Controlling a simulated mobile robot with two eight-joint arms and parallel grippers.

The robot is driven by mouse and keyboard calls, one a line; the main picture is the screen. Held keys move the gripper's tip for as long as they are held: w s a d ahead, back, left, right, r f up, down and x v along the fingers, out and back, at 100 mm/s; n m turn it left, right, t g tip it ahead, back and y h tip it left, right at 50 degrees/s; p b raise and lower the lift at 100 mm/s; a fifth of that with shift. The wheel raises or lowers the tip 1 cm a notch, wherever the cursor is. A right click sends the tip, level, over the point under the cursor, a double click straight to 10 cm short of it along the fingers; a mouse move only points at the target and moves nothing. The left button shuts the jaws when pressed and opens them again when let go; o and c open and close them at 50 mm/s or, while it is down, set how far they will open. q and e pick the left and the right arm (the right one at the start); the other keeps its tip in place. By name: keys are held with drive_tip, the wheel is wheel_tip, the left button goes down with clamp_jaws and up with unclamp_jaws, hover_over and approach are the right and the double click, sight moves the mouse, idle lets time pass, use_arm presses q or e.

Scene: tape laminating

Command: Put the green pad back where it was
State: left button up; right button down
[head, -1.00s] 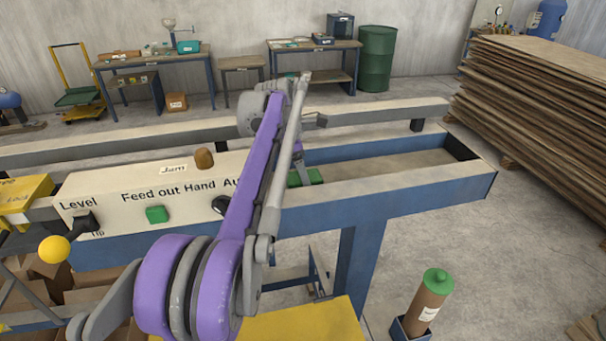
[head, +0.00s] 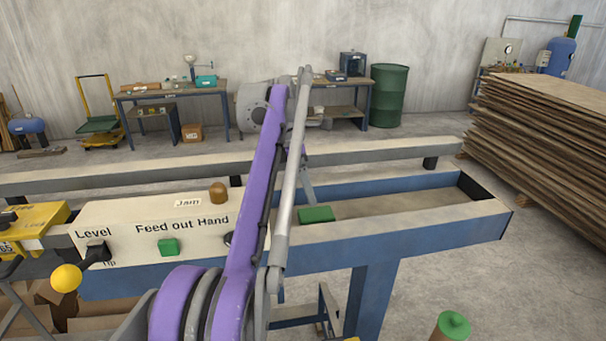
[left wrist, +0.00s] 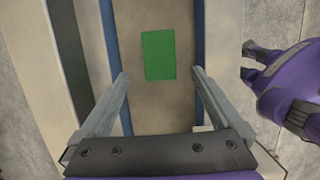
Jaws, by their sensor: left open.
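The green pad (head: 317,214) lies flat on the bed of the blue-sided machine frame, near its front rail. It also shows in the left wrist view (left wrist: 158,55), as a plain green rectangle on the brown bed. My left gripper is open and empty in the left wrist view (left wrist: 160,75). Its fingers are spread wider than the pad, which shows just beyond the fingertips and apart from them. In the head view, my purple arm hides most of the gripper; one grey finger shows just above the pad.
A cream control panel (head: 130,228) with a green button (head: 168,247), a brown knob (head: 218,193) and a yellow-ball lever (head: 66,277) is at left. The bed right of the pad is clear. A green-capped tube (head: 453,326) stands in front; stacked boards (head: 545,140) are at right.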

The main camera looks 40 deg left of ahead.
use_arm(q)
drive_tip(key=shift+v, duration=1.65)
